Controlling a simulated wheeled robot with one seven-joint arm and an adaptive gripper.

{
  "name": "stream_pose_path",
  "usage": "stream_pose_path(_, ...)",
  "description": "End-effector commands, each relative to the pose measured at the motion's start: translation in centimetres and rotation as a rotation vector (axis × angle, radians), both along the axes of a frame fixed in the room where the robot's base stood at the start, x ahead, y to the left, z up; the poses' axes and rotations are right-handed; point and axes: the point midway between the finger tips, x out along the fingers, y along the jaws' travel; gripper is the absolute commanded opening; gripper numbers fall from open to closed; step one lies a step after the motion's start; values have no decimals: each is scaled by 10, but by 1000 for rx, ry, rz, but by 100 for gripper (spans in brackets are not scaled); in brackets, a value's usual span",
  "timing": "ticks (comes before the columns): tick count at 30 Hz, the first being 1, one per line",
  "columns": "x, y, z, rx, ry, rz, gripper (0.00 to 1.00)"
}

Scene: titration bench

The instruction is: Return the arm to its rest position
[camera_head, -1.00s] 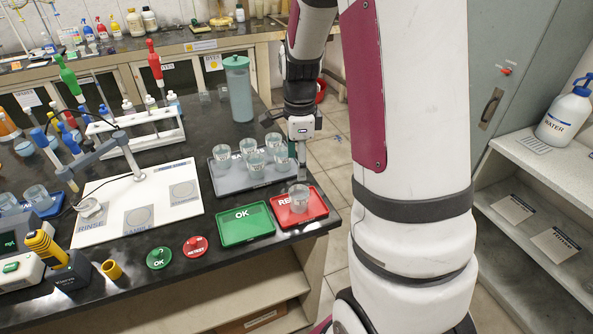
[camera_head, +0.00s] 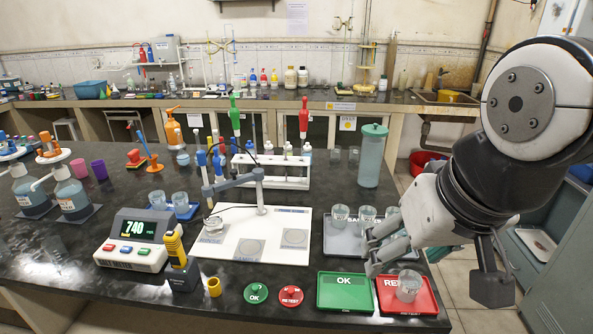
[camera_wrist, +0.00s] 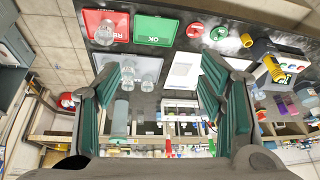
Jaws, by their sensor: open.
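My arm is folded at the right edge of the head view. A clear beaker (camera_head: 408,286) stands in the red tray (camera_head: 430,302), apart from the gripper; it also shows in the wrist view (camera_wrist: 104,33). More beakers (camera_head: 341,216) stand on the grey tray (camera_head: 343,245), partly hidden by my gripper.
A green OK tray (camera_head: 345,292) sits beside the red tray. A white mat (camera_head: 262,252) with an electrode arm, a meter (camera_head: 135,240) and a tall teal-lidded container (camera_head: 372,158) stand on the black bench. Open floor and a cabinet are at the right.

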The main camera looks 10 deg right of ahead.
Motion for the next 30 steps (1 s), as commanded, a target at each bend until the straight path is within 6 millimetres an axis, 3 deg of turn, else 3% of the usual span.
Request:
stream_pose_path(6,-13,5,1,-50,-24,110,63)
stream_pose_path(30,-13,5,1,-50,-23,110,63)
